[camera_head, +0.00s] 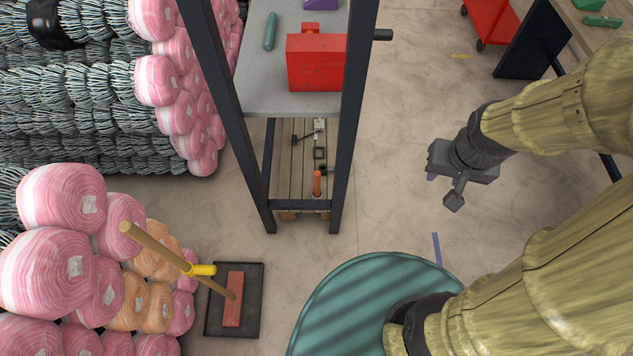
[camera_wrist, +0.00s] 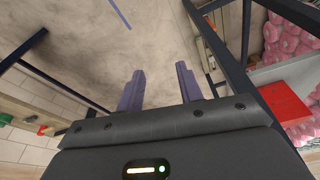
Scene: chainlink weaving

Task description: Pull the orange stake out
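The orange stake (camera_head: 317,183) is a short orange cylinder in the head view. It stands roughly upright near the front end of a wooden slatted base (camera_head: 296,165), low inside a dark-framed rack. My gripper (camera_head: 443,188) is to the right of the rack, over bare floor and well apart from the stake. In the wrist view its two purple fingers (camera_wrist: 160,88) are spread with nothing between them.
Dark rack posts (camera_head: 349,130) flank the stake, and a grey shelf (camera_head: 262,92) with a red box (camera_head: 315,68) is above. Pink yarn rolls (camera_head: 62,198) are piled left. A pole (camera_head: 155,246) stands on a dark tray (camera_head: 253,310).

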